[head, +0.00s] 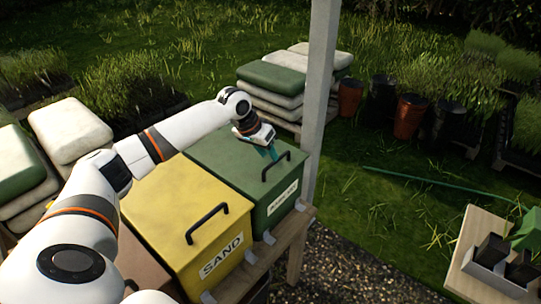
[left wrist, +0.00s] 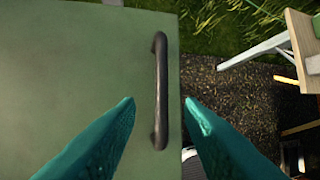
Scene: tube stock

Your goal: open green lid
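The green lid (head: 242,158) sits shut on the green bin, which has a white label (head: 282,197) on its front. A dark bar handle (head: 276,166) stands near the lid's front edge. My left gripper (head: 272,154) is over the lid close to the handle. In the left wrist view the teal fingertips (left wrist: 160,104) are apart, one on each side of the handle (left wrist: 160,90) as pictured, with nothing between them gripped. The green lid (left wrist: 75,75) fills the left of that view. I cannot tell the exact height above the handle. My right gripper is not in view.
A yellow bin (head: 185,215) labelled SAND, with its own dark handle (head: 207,223), stands left of the green bin. A grey post (head: 318,90) rises just behind the green bin's right side. A small table (head: 475,235) with dark pots is at the right. Gravel (head: 345,265) lies between.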

